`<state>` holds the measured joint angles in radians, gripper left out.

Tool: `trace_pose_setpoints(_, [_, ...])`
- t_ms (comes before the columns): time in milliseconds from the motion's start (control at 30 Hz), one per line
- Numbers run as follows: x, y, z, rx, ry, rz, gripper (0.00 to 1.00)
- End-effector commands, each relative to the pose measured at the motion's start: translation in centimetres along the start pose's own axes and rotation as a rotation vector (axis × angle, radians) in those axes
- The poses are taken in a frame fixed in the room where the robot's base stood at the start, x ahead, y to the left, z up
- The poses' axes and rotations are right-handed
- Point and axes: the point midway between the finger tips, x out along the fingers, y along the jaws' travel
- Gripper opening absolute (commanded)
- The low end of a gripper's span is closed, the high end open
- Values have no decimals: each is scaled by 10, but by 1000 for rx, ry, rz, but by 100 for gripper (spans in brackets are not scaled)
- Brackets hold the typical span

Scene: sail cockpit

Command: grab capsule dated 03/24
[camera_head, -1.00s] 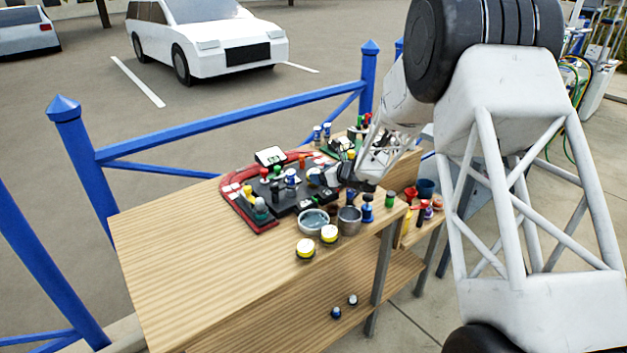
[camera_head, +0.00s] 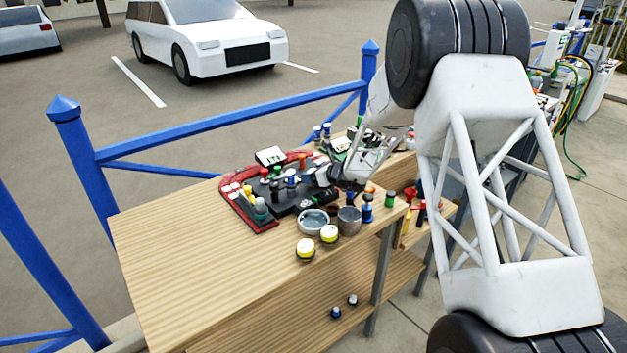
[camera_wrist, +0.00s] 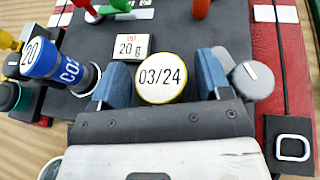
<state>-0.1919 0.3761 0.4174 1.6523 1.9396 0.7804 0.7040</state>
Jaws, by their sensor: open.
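The capsule dated 03/24 (camera_wrist: 162,78) shows in the wrist view as a round white top with a yellow rim and the black print "03/24". My gripper (camera_wrist: 160,80) is open, with one blue fingertip on each side of this capsule. I cannot tell whether the fingertips touch it. The capsule's body below the top is hidden. In the head view my gripper (camera_head: 328,178) reaches down over the right part of the black board on the table, and the dated top cannot be made out there.
A "20 g" block (camera_wrist: 130,46) lies just behind the capsule. A blue CO2 cylinder (camera_wrist: 52,65) is at left and a grey knob (camera_wrist: 252,80) close at right. Metal cups (camera_head: 349,220) and two yellow-rimmed capsules (camera_head: 306,249) stand near the table's front. The table's left part (camera_head: 170,240) is clear.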

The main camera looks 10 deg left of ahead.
Motion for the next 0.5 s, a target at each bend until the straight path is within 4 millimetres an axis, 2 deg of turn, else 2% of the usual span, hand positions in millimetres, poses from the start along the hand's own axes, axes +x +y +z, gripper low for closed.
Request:
trace_pose_setpoints(67, [0,0,0,0,0,0,69])
trace_pose_setpoints(300, [0,0,0,0,0,0,34])
trace_pose_setpoints(500, [0,0,0,0,0,0,34])
